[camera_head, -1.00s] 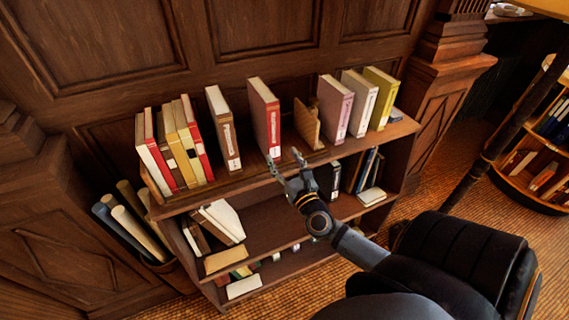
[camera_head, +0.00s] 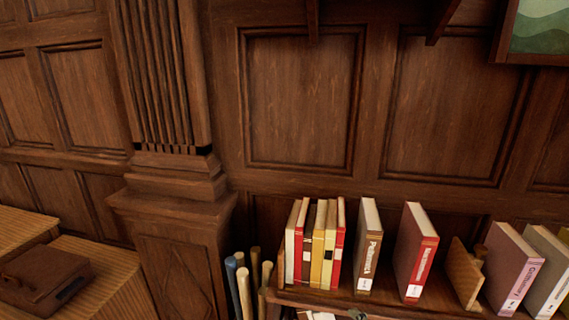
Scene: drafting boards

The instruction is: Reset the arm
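What looks like the tip of my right gripper (camera_head: 357,314) just shows at the bottom edge, in front of the shelf's front edge; the rest of it is cut off, so its opening does not show. My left gripper is out of view. The bookshelf (camera_head: 440,304) stands at the lower right with books upright on its top. A red book (camera_head: 415,250) and a brown and white book (camera_head: 367,247) stand apart from each other. A tight row of several thin books (camera_head: 318,245) stands at the left end.
A wooden bookend (camera_head: 464,272), a mauve book (camera_head: 512,268) and a pale book (camera_head: 546,270) are at the right. Rolled papers (camera_head: 243,288) stand left of the shelf. A brown case (camera_head: 45,278) lies on a ribbed surface at far left. Panelled wall and a pillar (camera_head: 172,180) lie behind.

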